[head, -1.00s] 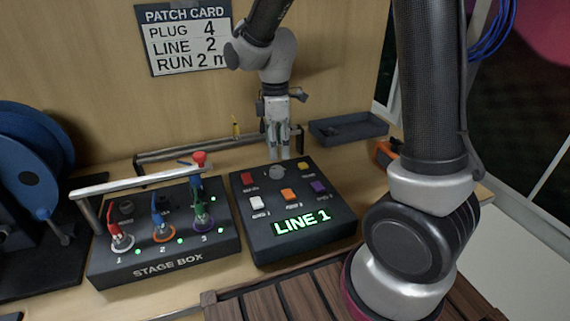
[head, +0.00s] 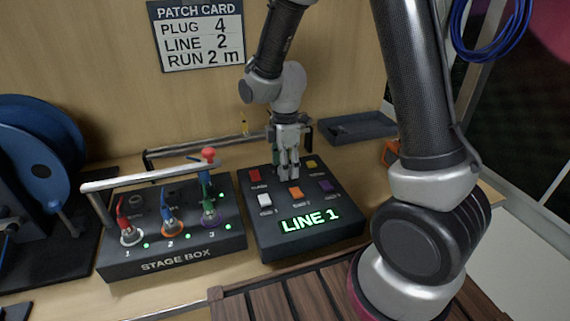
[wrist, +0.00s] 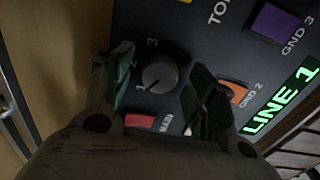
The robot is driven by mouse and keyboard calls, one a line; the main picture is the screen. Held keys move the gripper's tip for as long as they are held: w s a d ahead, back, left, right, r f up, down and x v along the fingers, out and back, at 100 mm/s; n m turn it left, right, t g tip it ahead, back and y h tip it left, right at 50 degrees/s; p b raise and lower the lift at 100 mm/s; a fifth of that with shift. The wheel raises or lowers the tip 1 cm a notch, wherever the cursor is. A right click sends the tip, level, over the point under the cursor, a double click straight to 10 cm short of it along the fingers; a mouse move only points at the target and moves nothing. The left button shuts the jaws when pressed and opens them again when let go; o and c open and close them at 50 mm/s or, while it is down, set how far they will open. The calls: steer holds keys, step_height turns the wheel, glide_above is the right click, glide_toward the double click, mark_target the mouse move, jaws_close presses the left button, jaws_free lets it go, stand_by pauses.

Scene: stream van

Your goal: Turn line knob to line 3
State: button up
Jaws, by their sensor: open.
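The line knob is a round dark grey dial (wrist: 160,75) on the black control box (head: 330,238). In the wrist view it sits between my open fingers, with 1, 2 and 3 printed around it. Its pale mark seems to point toward the 1. The display (head: 309,221) reads LINE 1. My gripper (head: 289,172) points down over the back of the box and hides the knob in the head view. In the wrist view my gripper (wrist: 155,95) has a finger on each side of the knob; I cannot tell whether they touch it.
Red (head: 254,175), white (head: 264,200), orange (head: 295,192), purple (head: 326,186) and yellow (head: 311,164) buttons surround the knob. The stage box (head: 175,262) with plugs and a rail stands left. A grey tray (head: 355,127) lies behind right. The patch card (head: 196,35) reads LINE 2.

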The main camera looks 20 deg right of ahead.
steer(key=c, duration=1)
steer(key=shift+c, duration=0.2)
